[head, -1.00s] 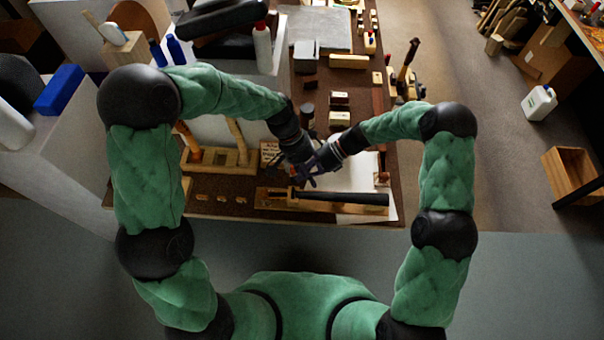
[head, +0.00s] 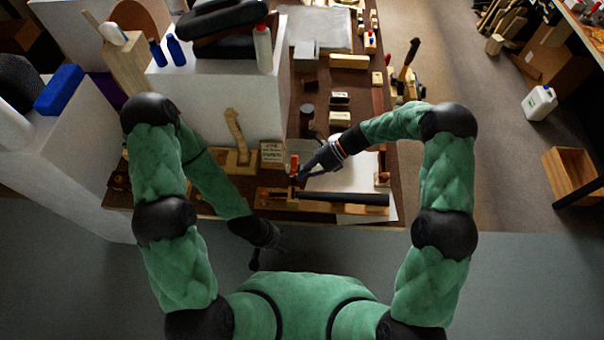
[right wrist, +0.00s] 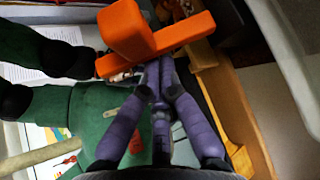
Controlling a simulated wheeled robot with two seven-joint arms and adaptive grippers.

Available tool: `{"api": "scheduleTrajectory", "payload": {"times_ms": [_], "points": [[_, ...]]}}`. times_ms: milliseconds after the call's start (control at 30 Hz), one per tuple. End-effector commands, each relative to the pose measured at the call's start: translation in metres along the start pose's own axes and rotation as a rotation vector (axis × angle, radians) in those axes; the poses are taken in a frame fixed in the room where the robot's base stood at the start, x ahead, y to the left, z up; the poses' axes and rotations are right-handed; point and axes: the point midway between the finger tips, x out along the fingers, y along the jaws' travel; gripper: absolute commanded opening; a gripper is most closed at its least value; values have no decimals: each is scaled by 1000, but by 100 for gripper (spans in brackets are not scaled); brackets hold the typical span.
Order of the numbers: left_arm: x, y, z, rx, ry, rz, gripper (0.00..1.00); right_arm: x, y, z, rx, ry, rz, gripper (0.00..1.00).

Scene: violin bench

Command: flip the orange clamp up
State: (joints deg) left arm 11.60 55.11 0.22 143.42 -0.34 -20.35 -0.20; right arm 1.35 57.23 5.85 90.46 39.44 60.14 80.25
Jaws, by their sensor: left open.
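The orange clamp (head: 294,164) stands at the left part of the wooden fixture (head: 272,199) near the bench's front edge, its orange part upright in the head view. In the right wrist view its orange T-shaped part (right wrist: 128,32) fills the top middle. My right gripper (head: 302,177) is right beside the clamp. Its purple fingers (right wrist: 157,78) come together at the orange part; whether they touch it or only lie close, I cannot tell. My left gripper (head: 254,264) is open and empty, low in front of the bench, away from the clamp.
A dark fingerboard-like bar (head: 345,197) lies along the fixture, right of the clamp. A white sheet (head: 345,180) lies behind it. A wooden stand with a violin neck (head: 236,135) is at the back left. Several small blocks stand farther back.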

Motion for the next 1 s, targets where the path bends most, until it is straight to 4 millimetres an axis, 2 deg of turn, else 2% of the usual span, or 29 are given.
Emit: {"api": "scheduleTrajectory", "payload": {"times_ms": [1000], "points": [[-8, 2, -1, -7, 7, -2, 45, -7, -2, 9, 175, -1, 140, 0]]}}
